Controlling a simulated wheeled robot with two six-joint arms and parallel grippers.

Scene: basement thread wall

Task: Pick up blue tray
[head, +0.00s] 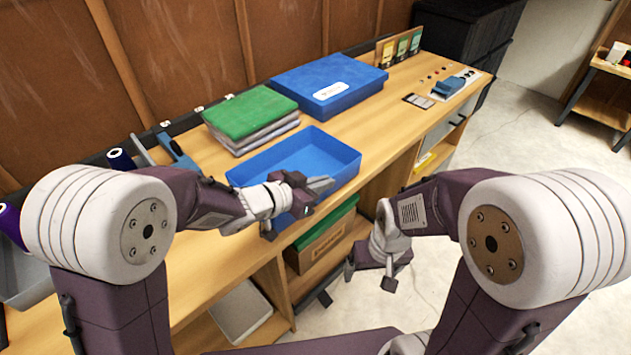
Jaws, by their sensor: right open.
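The open blue tray (322,149) is empty where I can see into it and sits upright on the wooden bench near its front edge. My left gripper (311,197) is at the tray's front side and hides part of its front wall. I cannot tell whether its fingers touch the wall or how far apart they are. My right gripper (370,275) is open and empty, lower down in front of the bench, apart from the tray.
A lidded blue box (315,79) and a green-topped stack (250,114) stand behind the tray. A blue tool (449,87) lies at the right on the bench (385,120). A box with a green top (322,240) sits on the shelf below.

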